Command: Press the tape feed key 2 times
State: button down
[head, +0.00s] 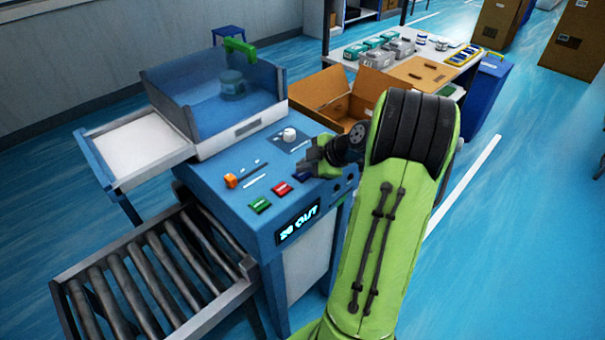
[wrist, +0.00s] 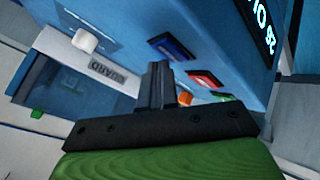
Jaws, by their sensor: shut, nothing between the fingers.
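The blue machine's sloped panel (head: 228,192) carries a green key (head: 260,205), a red key (head: 283,189) and a blue key (head: 302,177). Their labels are too small to read, so I cannot tell which is the tape feed key. My gripper (head: 308,170) is shut and empty over the panel's right part, close to the blue key and partly covering it. In the wrist view the fingers (wrist: 157,70) point toward the panel. The blue key (wrist: 172,46) and red key (wrist: 206,79) lie just right of them, apart from the tips in the picture.
An orange switch (head: 231,181) and a white knob (head: 289,135) share the panel, and a lit display (head: 298,225) is on the front. A clear-walled bin (head: 213,90) stands behind. A roller conveyor (head: 150,285) is at left. An open cardboard box (head: 335,98) is beyond the gripper.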

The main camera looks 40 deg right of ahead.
aim_at(305, 176)
jog(key=shift+f+b, duration=0.4)
jog(key=shift+b, duration=0.15)
dwell(0.4)
jog(key=shift+r, duration=0.15)
jog(key=shift+r+p, duration=0.35)
jog(key=shift+r, duration=0.35)
jog(key=shift+r, duration=0.1)
jog(key=shift+r+p, duration=1.5)
jog(key=shift+r, duration=0.95)
jog(key=shift+f, duration=0.1)
